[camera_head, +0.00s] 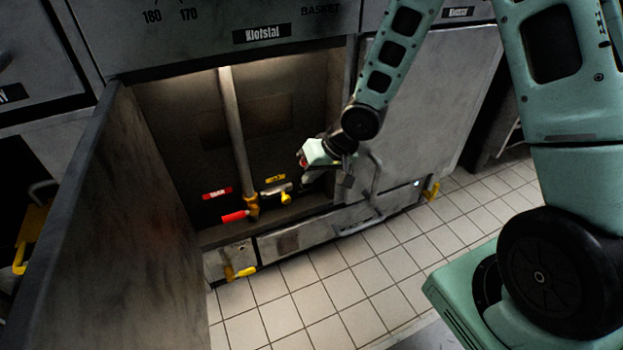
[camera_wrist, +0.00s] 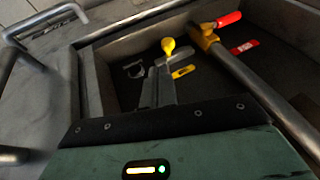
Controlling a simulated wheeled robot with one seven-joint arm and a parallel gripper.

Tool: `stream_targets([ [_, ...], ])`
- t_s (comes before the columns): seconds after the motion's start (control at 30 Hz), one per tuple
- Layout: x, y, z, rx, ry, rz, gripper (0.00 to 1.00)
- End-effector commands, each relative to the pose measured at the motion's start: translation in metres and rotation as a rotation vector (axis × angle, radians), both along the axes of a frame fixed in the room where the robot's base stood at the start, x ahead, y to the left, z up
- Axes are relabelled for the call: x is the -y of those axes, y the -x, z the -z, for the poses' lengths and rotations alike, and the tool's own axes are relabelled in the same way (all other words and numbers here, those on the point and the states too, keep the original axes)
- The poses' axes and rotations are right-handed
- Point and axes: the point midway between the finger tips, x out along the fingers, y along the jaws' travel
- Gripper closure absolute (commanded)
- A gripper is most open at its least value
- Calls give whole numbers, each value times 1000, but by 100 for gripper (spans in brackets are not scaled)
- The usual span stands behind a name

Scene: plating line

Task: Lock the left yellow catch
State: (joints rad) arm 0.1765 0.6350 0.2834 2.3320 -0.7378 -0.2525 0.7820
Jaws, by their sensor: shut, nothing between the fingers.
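The left yellow catch (camera_head: 240,272) sits low on the front of the pull-out drawer (camera_head: 290,240), at its left end near the floor. Its yellow handle sticks out to the right, roughly level. A second yellow catch (camera_head: 431,190) is at the drawer's right end. My gripper (camera_head: 307,178) is inside the open cabinet, above and to the right of the left catch and well apart from it. In the wrist view its fingers (camera_wrist: 160,80) are together and empty, near a yellow-knobbed valve (camera_wrist: 168,46). The left catch is not visible in the wrist view.
The cabinet door (camera_head: 105,220) stands open at the left. A vertical pipe (camera_head: 236,130) with a red-handled valve (camera_head: 235,216) is beside the yellow-knobbed valve (camera_head: 286,198). A metal bar handle (camera_head: 375,180) is right of my gripper. The tiled floor (camera_head: 350,285) in front is clear.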

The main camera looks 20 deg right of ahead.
Motion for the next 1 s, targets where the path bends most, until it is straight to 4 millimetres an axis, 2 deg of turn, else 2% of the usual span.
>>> stream_targets([
  [0.03,-4,-3,16,1,0,-2,100],
  [0.1,-8,-7,27,0,0,-3,100],
  [0.4,-21,-22,59,0,0,-1,100],
  [0.9,-25,-26,63,0,0,0,100],
  [1.0,-31,-26,64,1,0,-2,100],
])
